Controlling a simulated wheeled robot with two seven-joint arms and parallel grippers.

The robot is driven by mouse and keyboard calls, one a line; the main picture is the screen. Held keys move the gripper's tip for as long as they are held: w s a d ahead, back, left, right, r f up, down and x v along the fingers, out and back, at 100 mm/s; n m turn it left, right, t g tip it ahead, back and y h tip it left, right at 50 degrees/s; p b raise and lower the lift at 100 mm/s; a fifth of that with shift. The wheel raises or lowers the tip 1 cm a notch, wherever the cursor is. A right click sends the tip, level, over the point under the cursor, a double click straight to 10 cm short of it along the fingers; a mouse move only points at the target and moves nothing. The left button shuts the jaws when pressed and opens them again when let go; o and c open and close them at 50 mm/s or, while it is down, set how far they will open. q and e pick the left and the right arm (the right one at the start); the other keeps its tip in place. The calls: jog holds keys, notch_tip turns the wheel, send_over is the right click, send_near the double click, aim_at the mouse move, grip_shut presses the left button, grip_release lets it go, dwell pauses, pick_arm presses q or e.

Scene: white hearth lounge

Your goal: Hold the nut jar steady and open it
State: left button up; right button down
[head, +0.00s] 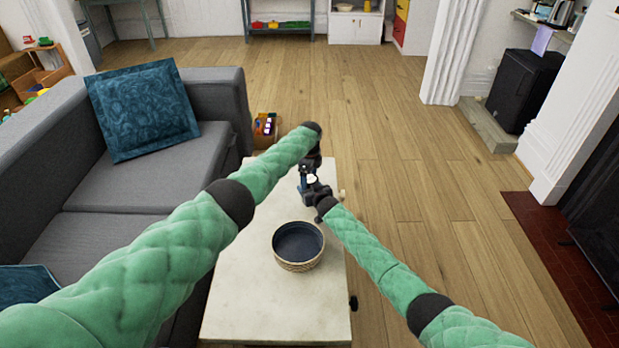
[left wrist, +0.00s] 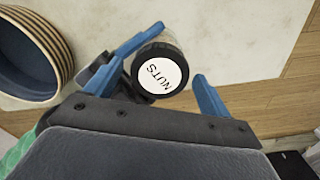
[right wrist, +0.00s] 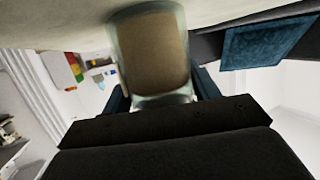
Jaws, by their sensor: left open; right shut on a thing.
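The nut jar stands on the pale table (head: 235,290). Its round lid (left wrist: 160,72), with a white NUTS label and dark rim, faces up in the left wrist view. In the right wrist view the jar's clear body (right wrist: 150,52) shows brown contents. My right gripper (right wrist: 160,88) is shut on the jar body from the side. My left gripper (left wrist: 180,53) is open over the jar, its blue fingers on either side of the lid with a gap visible on the right side. In the head view the grippers largely hide the jar.
A woven bowl with a dark inside (head: 298,262) stands on the table, nearer me than the jar. It also shows in the left wrist view (left wrist: 45,40). A grey sofa (head: 140,190) with a blue cushion (head: 142,108) lines the left. Wooden floor on the right is clear.

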pick_arm(q)
notch_tip(320, 180, up, 4)
jog(key=shift+d+f, duration=0.1)
jog(key=shift+r, duration=0.5)
jog(key=shift+c, duration=1.4)
notch_tip(320, 180, up, 3)
jog(key=shift+f, duration=4.1)
jog(key=c, duration=0.8)
jog(key=o, duration=1.1)
